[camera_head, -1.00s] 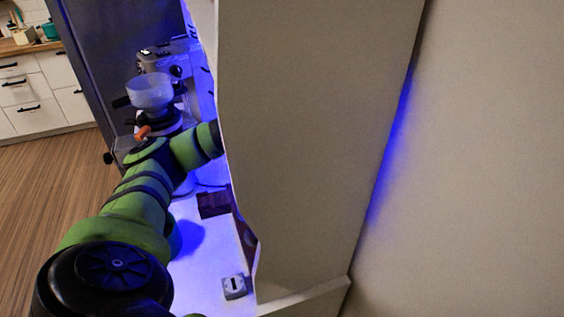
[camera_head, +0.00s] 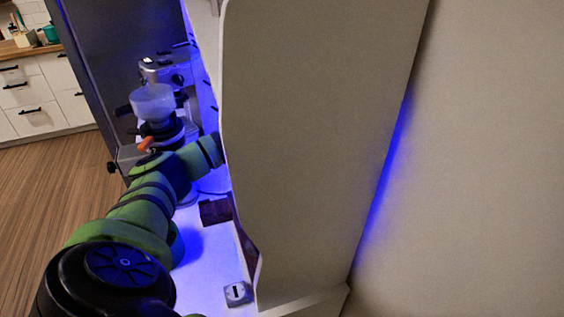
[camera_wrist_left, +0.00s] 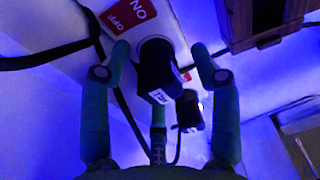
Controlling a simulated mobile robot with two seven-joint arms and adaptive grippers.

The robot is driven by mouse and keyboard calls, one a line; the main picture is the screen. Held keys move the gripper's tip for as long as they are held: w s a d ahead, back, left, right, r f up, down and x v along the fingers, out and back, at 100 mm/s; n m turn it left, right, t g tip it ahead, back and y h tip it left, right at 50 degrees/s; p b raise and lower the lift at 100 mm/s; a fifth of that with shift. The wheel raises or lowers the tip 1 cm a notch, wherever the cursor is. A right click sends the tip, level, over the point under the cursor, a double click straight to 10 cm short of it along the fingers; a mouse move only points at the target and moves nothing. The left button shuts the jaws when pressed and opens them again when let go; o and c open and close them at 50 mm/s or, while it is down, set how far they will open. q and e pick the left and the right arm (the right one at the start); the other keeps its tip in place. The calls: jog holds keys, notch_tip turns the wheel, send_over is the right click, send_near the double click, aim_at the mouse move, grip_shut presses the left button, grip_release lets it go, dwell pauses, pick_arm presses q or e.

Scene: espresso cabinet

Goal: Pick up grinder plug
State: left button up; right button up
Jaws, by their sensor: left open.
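In the left wrist view a black plug (camera_wrist_left: 158,70) with a small white label sits at a round pale socket, next to a red ON/OFF sign (camera_wrist_left: 130,14). My left gripper (camera_wrist_left: 161,50) is open, with one green finger on each side of this plug and visible gaps to it. A second black plug-like piece (camera_wrist_left: 188,111) with a cable is just below and right of it. I cannot tell from the pictures which one belongs to the grinder. In the head view the pale cabinet panel hides my left gripper and the plugs. My right gripper is not in view.
The grinder (camera_head: 155,105), with its clear hopper, and an espresso machine (camera_head: 165,68) stand inside the cabinet. The large pale panel (camera_head: 310,140) is close to my left arm. A brown wooden box (camera_wrist_left: 262,20) is right of the gripper. A dark cable (camera_wrist_left: 45,58) runs at left.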

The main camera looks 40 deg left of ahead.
pick_arm(q)
jog(key=shift+f, duration=0.2)
jog(key=c, duration=1.2)
jog(key=shift+r, duration=0.1)
grip_shut()
jog(key=shift+w+a+r+b, duration=0.1)
jog(key=shift+w+r+b, duration=0.1)
jog(key=shift+b, duration=0.1)
notch_tip(320, 180, up, 3)
jog(key=shift+a+r+b, duration=0.1)
jog(key=shift+b, duration=0.85)
jog(key=s+a+b, duration=0.2)
jog(key=s, duration=0.3)
jog(key=s+a+b, duration=0.3)
jog(key=s, duration=0.2)
jog(key=s+a+b, duration=0.2)
jog(key=s+b, duration=0.1)
jog(key=s, duration=0.1)
jog(key=shift+s+a+f, duration=0.15)
jog(key=shift+s+f, duration=0.1)
jog(key=shift+s, duration=0.15)
jog(key=shift+s+a+r+b, duration=0.1)
jog(key=shift+s+a+b, duration=0.1)
jog(key=shift+s, duration=0.2)
jog(key=shift+s+a+r+b, duration=0.1)
jog(key=shift+s+b, duration=0.05)
jog(key=shift+s, duration=0.2)
